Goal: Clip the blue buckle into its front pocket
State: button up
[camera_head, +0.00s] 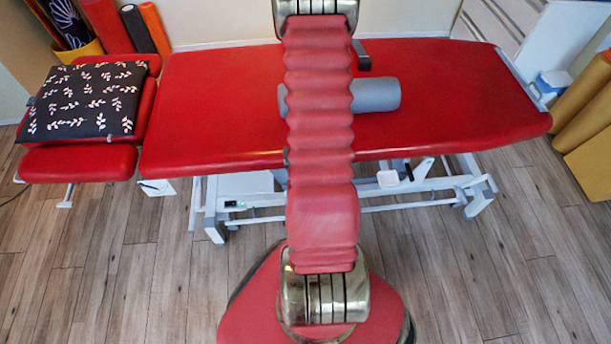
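No blue buckle and no front pocket can be made out in the head view. My own arm, with its red ribbed sleeve and metal joints, runs up the middle of the picture and covers part of the scene. My gripper is not in view, as the arm leaves the picture at the top edge. Whether it holds anything cannot be seen.
A red treatment table (220,105) spans the view, with a grey roll (377,95) partly behind my arm. A black leaf-patterned cushion (85,100) lies on its left end. Yellow blocks (588,125) and a blue-topped box (553,84) stand right. Wooden floor in front is clear.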

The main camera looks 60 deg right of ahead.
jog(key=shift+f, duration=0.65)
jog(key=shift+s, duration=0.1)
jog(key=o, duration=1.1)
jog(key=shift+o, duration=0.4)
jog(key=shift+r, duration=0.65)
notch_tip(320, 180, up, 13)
